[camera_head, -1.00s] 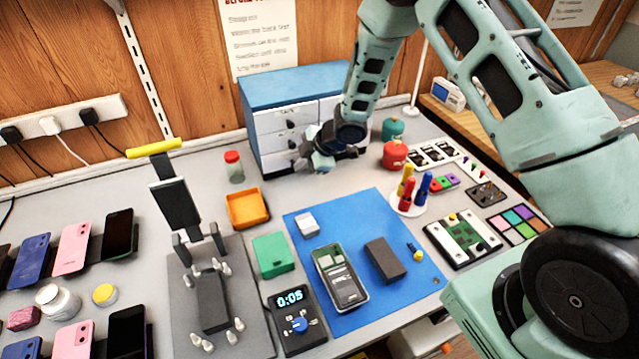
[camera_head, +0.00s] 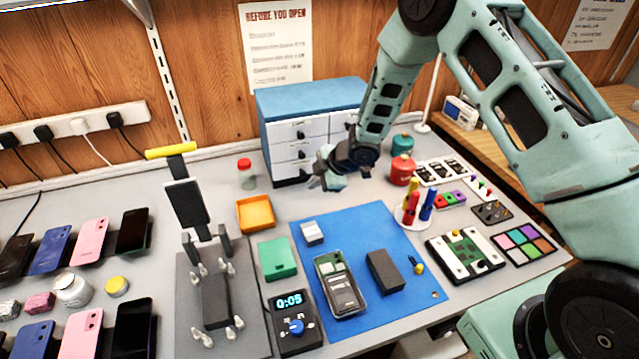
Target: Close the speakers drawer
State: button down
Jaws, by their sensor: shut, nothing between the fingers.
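The blue-topped drawer cabinet (camera_head: 312,97) stands at the back of the bench against the wooden wall. Its white drawer fronts (camera_head: 298,131) with dark handles face me; the left column looks flush. Labels are too small to read, so I cannot tell which is the speakers drawer. My gripper (camera_head: 328,182) is shut and empty, just in front of the cabinet's lower right part. My arm and gripper hide much of the right column of drawers. I cannot tell whether the gripper touches a drawer front.
An orange tray (camera_head: 255,214) and a red-capped jar (camera_head: 246,173) stand left of the gripper. Red (camera_head: 402,169) and teal (camera_head: 402,144) containers stand close on its right. A blue mat (camera_head: 400,306) with an opened phone (camera_head: 340,284) lies in front.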

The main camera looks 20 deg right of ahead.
jog(key=shift+v, duration=0.8)
jog(key=v, duration=0.8)
jog(key=shift+r, duration=0.2)
